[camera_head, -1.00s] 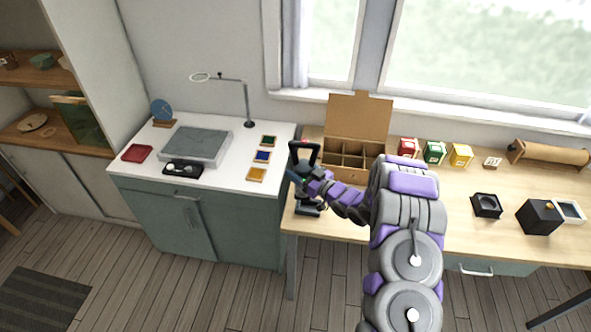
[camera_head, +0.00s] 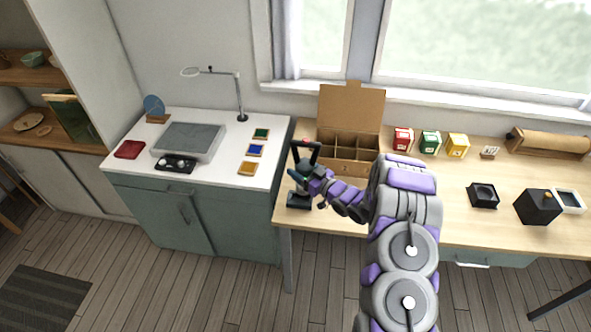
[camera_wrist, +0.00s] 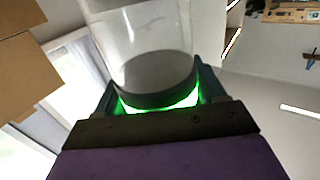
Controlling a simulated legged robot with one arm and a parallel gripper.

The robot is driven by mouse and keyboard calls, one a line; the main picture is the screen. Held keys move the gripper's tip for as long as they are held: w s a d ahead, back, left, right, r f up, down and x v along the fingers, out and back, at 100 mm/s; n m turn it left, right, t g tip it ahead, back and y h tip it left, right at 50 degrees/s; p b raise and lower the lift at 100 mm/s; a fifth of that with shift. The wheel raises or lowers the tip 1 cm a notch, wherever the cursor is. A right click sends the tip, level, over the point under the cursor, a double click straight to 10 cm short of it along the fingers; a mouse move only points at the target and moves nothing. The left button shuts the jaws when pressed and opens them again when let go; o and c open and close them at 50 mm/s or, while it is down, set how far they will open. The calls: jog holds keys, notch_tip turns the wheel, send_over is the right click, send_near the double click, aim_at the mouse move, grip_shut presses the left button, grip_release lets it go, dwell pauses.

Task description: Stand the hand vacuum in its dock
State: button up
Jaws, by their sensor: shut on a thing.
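The hand vacuum (camera_head: 306,146) has a dark looped handle with a small red spot on top. My gripper (camera_head: 304,172) is shut on its body, above the left front corner of the wooden desk. In the wrist view, my gripper (camera_wrist: 158,105) holds the vacuum's clear cylinder (camera_wrist: 140,45) with a dark band, and green light glows between the jaws. The dark dock (camera_head: 298,200) sits on the desk just below the vacuum. My gripper and arm hide part of the vacuum, and I cannot tell whether its lower end touches the dock.
A compartmented cardboard box (camera_head: 348,140) stands open behind my gripper. Red (camera_head: 403,140), green (camera_head: 430,143) and yellow (camera_head: 457,146) boxes line the desk's back. A white-topped cabinet (camera_head: 215,178) with a lamp (camera_head: 240,95) stands at left.

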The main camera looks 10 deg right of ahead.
jog(key=shift+d, duration=0.2)
jog(key=shift+s+a+r, duration=0.1)
jog(key=shift+a+r, duration=0.1)
jog(key=shift+a, duration=0.55)
jog(key=shift+a+f, duration=0.2)
jog(key=shift+f, duration=0.5)
jog(key=shift+a+f, duration=0.2)
jog(key=shift+a, duration=0.05)
jog(key=shift+a+f, duration=0.15)
jog(key=shift+a, duration=0.45)
jog(key=c, duration=0.5)
jog(key=o, duration=1.8)
jog(key=shift+d, duration=0.25)
jog(key=shift+c, duration=0.2)
